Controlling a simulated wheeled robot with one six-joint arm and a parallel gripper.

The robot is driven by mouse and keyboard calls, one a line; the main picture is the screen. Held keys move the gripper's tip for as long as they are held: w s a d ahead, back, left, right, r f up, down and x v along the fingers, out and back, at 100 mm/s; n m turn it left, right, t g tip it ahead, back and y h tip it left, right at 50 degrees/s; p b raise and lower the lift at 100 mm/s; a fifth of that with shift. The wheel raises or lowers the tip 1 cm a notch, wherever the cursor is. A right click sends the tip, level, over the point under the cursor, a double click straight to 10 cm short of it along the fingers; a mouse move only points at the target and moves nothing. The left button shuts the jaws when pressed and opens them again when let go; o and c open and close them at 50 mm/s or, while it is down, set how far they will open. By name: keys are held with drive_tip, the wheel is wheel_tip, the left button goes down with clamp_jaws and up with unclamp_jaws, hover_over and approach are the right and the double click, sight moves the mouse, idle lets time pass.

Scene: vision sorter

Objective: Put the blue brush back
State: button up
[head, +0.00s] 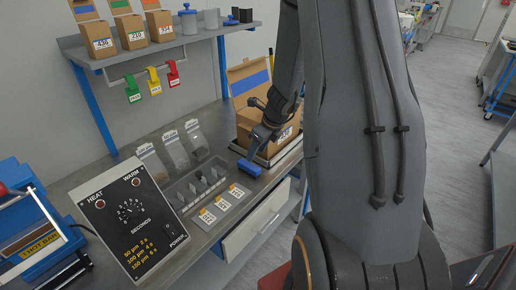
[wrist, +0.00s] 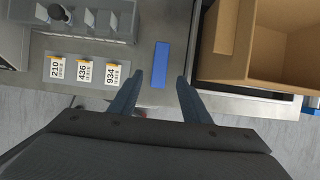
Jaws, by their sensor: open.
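A blue block-shaped thing, which I take for the blue brush (head: 250,168), lies on the bench near its front edge, left of the open cardboard box. In the wrist view the blue brush (wrist: 162,62) is a plain blue rectangle lying lengthwise away from me. My gripper (wrist: 160,79) is open, with one fingertip on each side of the brush's near end. It holds nothing. In the head view my gripper (head: 252,156) is just above the brush, and my arm hides part of the bench. I cannot tell whether the fingers touch it.
The cardboard box (wrist: 234,45) stands close to the right of my gripper. Left are a grey divided tray (head: 176,192) and labels (wrist: 84,71) numbered 210, 436 and 934. A heat timer panel (head: 131,222) stands nearer. A shelf (head: 150,49) with boxes hangs above.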

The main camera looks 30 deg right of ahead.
drive_tip(key=s+a+r+n+g, duration=0.1)
drive_tip(key=s+a+r+n, duration=0.4)
drive_tip(key=s+a+n, duration=0.4)
drive_tip(key=s+a+r+n+g+h, duration=0.1)
drive_tip(key=s+a+r+n, duration=0.5)
drive_tip(key=n, duration=1.7)
drive_tip(key=shift+s+a+g+h, duration=0.3)
drive_tip(key=shift+s+a+g, duration=0.2)
drive_tip(key=shift+s+a, duration=1.4)
